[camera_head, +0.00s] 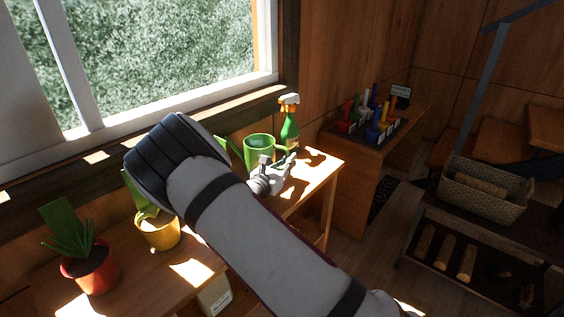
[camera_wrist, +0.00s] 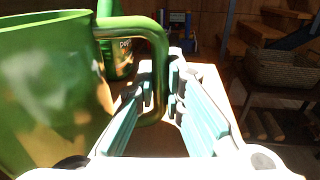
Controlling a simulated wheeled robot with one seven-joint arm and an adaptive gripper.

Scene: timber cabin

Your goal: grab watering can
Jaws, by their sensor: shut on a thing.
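The green watering can (camera_head: 257,147) stands near the far end of the wooden table, by the window. In the wrist view its body (camera_wrist: 50,95) fills the left side, and its looped handle (camera_wrist: 158,50) reaches right. My gripper (camera_head: 287,163) is at the can's right side, partly hidden behind my arm in the head view. In the wrist view the teal-padded fingers of my gripper (camera_wrist: 163,95) are on either side of the handle's lower upright part, shut on it. The can looks upright; I cannot tell whether its base touches the table.
A green spray bottle (camera_head: 290,128) stands just behind the can. Potted plants in a yellow pot (camera_head: 158,231) and a red pot (camera_head: 90,270) stand on the near table (camera_head: 135,287). A side table with colourful items, a wicker basket (camera_head: 483,190) and a log rack are to the right.

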